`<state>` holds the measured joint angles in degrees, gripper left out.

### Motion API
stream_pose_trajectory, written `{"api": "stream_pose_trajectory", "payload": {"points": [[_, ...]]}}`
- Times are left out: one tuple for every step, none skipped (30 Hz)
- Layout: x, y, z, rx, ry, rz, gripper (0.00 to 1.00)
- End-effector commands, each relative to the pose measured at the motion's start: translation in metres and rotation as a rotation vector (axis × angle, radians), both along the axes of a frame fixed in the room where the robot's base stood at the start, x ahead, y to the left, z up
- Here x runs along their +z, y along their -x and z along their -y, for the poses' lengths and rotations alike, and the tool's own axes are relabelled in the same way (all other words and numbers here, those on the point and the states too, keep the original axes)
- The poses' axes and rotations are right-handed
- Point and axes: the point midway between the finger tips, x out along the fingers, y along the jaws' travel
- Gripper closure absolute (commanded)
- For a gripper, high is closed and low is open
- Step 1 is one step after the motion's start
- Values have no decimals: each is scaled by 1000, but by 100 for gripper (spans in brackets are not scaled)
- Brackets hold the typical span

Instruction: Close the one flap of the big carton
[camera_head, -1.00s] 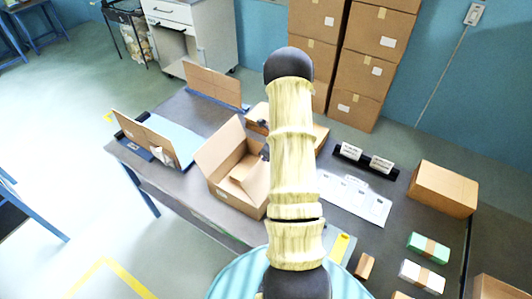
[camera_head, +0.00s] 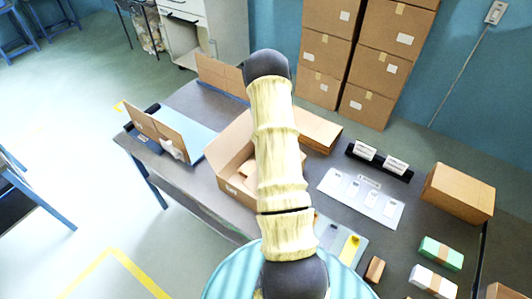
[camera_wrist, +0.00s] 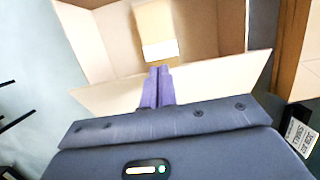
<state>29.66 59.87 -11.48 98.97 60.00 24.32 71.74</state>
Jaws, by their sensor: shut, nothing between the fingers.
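The big carton (camera_head: 238,188) stands open on the dark table, partly hidden behind my arm. A flap (camera_head: 229,140) rises at its left side in the head view. In the wrist view the open carton (camera_wrist: 92,45) fills the upper part, and a pale flap (camera_wrist: 215,85) spans its near side. My gripper (camera_wrist: 157,70) is shut and empty, its purple fingers overlapping that flap in the picture. I cannot tell whether they touch it. My fingers are hidden behind my arm in the head view. A box with a white label (camera_wrist: 160,50) lies inside the carton.
Cardboard panels stand at the table's left (camera_head: 160,130) and back (camera_head: 222,76). A closed carton (camera_head: 458,192), green (camera_head: 440,252) and white (camera_head: 432,281) packs, and a label sheet (camera_head: 360,197) lie to the right. Stacked cartons (camera_head: 375,75) stand behind.

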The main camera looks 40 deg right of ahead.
Motion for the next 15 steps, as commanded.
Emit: {"api": "stream_pose_trajectory", "payload": {"points": [[-10, -3, 0, -1, 0, -1, 100], [-13, -5, 0, -1, 1, -1, 100], [-17, -7, -1, 0, 1, -1, 100], [-20, -9, -2, 0, 1, 0, 100], [-24, -11, -3, 0, 1, -1, 100], [-28, -13, -4, 0, 0, -1, 100], [-30, -15, -5, 1, 1, -1, 100], [-33, -16, -6, 2, 0, 0, 100], [-36, -18, -6, 2, 0, 0, 100], [-38, -19, -7, 3, 1, 0, 100], [-40, -20, -7, 2, 0, 0, 100], [-43, -21, -7, 2, 0, 0, 100], [-45, -21, -7, 2, 0, 0, 100], [-46, -22, -7, 2, 0, 0, 100], [-48, -22, -7, 1, 0, 0, 100]]}}
